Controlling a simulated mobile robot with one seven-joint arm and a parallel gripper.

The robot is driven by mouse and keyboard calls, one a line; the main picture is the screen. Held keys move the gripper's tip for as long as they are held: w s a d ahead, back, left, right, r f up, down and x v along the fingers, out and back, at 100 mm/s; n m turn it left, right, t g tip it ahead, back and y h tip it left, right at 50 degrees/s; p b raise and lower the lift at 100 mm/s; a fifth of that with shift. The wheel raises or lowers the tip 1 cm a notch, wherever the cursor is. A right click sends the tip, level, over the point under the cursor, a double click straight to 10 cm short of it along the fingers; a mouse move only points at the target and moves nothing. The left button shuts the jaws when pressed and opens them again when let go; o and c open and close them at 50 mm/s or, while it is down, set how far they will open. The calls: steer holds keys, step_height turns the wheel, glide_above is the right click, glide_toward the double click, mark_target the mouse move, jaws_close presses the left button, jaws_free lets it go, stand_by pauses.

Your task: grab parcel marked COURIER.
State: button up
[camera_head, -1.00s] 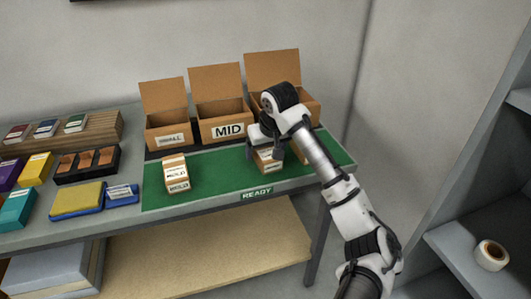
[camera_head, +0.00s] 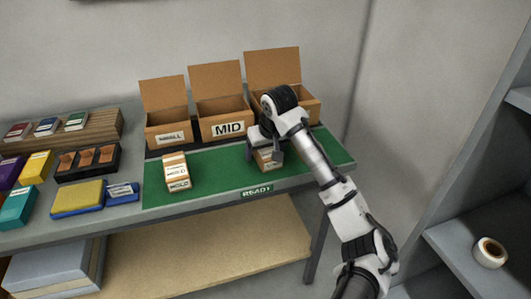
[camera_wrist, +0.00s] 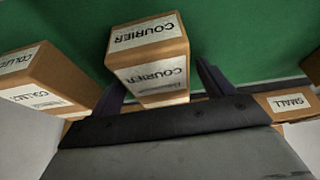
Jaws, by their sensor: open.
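The parcel marked COURIER (camera_wrist: 150,62) is a brown box with white labels, upside down in the wrist view. In the head view the same parcel (camera_head: 268,160) stands on the green mat (camera_head: 220,175) below my gripper (camera_head: 263,150). My gripper is open, and in the wrist view its dark fingers (camera_wrist: 160,82) are on either side of the parcel's near part. I cannot tell whether they touch it. Another parcel, its label starting COLLEC (camera_wrist: 45,80), stands to the left in the wrist view. A third parcel (camera_head: 177,172) stands at the mat's left.
Three open cartons line the back of the table, including one marked SMALL (camera_head: 170,132) and one marked MID (camera_head: 225,118). A yellow and blue stack (camera_head: 77,198) lies left of the mat. Grey shelves with a tape roll (camera_head: 490,252) stand at right.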

steer(key=c, duration=1.2)
steer(key=shift+r, duration=0.2)
